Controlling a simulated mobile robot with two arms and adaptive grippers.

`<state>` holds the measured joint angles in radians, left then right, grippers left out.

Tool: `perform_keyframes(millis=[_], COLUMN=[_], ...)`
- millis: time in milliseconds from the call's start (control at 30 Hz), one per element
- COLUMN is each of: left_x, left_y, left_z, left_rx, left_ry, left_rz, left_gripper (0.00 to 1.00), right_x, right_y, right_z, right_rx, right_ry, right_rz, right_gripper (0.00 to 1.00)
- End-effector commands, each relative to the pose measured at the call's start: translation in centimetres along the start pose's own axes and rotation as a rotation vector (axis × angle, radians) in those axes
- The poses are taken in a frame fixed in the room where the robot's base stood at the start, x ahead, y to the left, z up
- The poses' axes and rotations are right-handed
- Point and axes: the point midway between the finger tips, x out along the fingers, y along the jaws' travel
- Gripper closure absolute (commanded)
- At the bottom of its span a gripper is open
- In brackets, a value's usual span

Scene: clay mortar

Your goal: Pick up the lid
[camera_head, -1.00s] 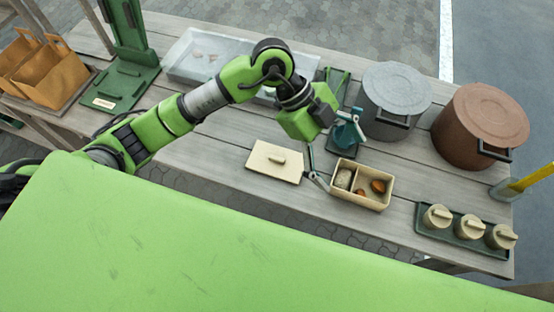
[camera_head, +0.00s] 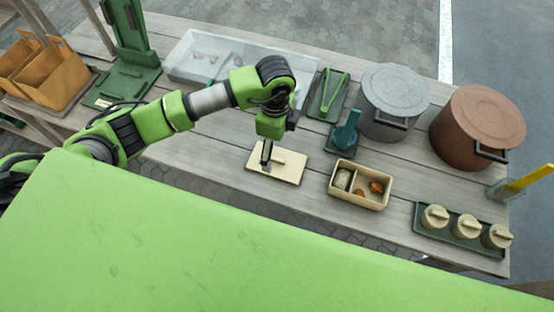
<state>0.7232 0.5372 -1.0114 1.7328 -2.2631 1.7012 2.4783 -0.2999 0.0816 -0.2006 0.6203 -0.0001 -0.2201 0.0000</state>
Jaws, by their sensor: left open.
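The lid (camera_head: 291,172) is a flat cream square plate with a small bar handle (camera_head: 279,161) on top. It lies on the wooden table, left of an open cream box (camera_head: 361,200). The box has compartments holding a few stone-like and orange-brown items. My left gripper (camera_head: 266,165) points down over the left part of the lid, at or just left of the handle. It is open; I cannot tell whether its fingers touch the lid. My right gripper is not in view.
A teal tool on a stand (camera_head: 345,137), green tongs on a tray (camera_head: 330,95), a grey pot (camera_head: 391,100) and a brown pot (camera_head: 476,128) stand behind. A dark tray (camera_head: 428,232) with several cream jars is at right. A clear bin (camera_head: 190,62) is at back left.

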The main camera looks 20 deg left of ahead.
Motion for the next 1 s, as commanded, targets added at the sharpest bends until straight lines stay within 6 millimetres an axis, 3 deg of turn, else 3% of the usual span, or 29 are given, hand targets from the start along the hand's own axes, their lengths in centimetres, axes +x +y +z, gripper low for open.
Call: perform_keyframes(millis=[333,633,800,1000], left_x=[4.4,5.1,5.1,5.2], left_y=[0.5,0.5,0.5,0.5], left_z=[-1.0,-1.0,-1.0,-0.9], left_rx=[-0.001,0.002,0.001,0.001], left_ry=[0.001,0.002,0.002,0.0], left_rz=[0.003,0.001,0.001,0.002], left_gripper=[0.14,0.14,0.5,0.65], right_x=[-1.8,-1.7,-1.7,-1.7], right_y=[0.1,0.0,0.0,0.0], right_z=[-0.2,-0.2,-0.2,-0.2], right_rx=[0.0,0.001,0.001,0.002], right_ry=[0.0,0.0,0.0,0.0], right_rz=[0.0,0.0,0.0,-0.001], right_gripper=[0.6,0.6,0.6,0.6])
